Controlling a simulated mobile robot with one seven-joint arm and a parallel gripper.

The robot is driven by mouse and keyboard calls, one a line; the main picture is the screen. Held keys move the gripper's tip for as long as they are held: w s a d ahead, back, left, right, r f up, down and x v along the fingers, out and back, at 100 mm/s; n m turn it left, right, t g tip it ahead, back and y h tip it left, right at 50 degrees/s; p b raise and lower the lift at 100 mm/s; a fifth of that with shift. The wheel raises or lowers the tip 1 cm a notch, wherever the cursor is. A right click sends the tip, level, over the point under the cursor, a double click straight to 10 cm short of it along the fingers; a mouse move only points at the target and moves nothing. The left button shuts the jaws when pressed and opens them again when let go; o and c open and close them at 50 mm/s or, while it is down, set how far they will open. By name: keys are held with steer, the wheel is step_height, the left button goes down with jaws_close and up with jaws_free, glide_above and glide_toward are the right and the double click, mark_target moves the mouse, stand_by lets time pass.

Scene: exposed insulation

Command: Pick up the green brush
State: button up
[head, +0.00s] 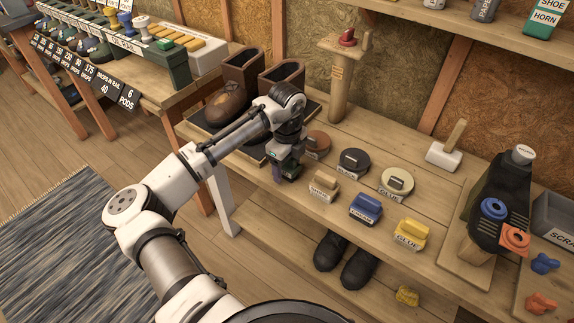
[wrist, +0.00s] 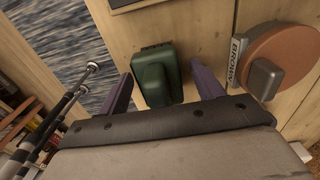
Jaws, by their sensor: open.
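The green brush (wrist: 158,78) lies on the wooden bench in the wrist view, with a rounded green grip on top and dark bristles at its far edge. My gripper (wrist: 161,70) is open, with one purple finger on each side of the brush and gaps between them. Whether the fingertips reach down to its height I cannot tell. In the head view my gripper (head: 284,176) points down at the front edge of the bench, left of the tan brush (head: 323,186). There the arm and gripper mostly hide the green brush.
A brown tin (wrist: 285,58) stands right of the green brush. Blue (head: 366,208) and yellow (head: 411,233) brushes and black (head: 354,162) and cream (head: 396,182) tins lie further right. Brown boots (head: 232,103) stand on a dark tray behind my gripper.

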steer(key=shift+f, duration=0.3)
steer(key=c, duration=1.1)
steer(key=shift+c, duration=0.2)
step_height(320, 180, up, 20)
steer(key=o, duration=0.4)
steer(key=shift+c, duration=1.1)
steer(key=shift+w+r, duration=0.1)
